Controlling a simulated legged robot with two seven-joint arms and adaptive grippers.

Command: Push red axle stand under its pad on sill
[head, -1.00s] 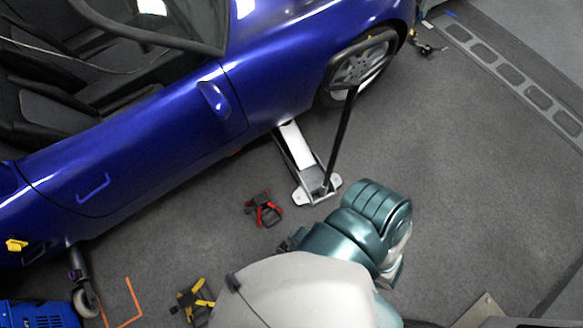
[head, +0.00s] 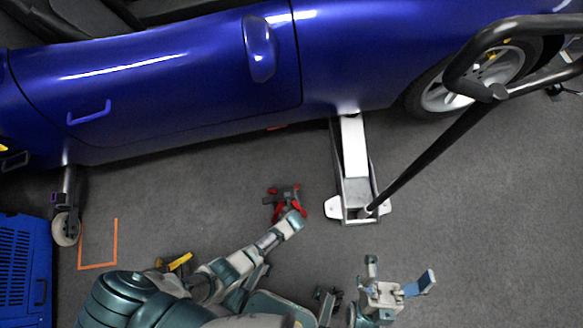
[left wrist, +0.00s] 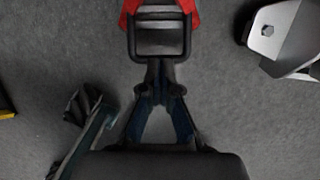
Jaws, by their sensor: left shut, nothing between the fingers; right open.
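The red axle stand (head: 278,206), red with dark parts, stands on the grey floor just outside the blue car's sill. A small red patch (head: 277,127), possibly its pad, shows at the sill's lower edge, beyond the stand. My left gripper (head: 292,221) is shut and empty at the stand's near side. In the left wrist view the closed fingertips (left wrist: 160,75) lie at the stand's dark lower frame (left wrist: 159,48); whether they touch is unclear. The stand's red upper part is cut off by that picture's top. My right gripper (head: 399,274) is open and empty, right of the stand.
A silver floor jack (head: 355,180) with a long black handle (head: 430,155) reaches under the car (head: 180,85) to the right. A yellow stand (head: 178,262) is partly hidden by my left arm. A caster (head: 66,228), orange tape and blue crate (head: 22,265) are left. Floor between stand and sill looks clear.

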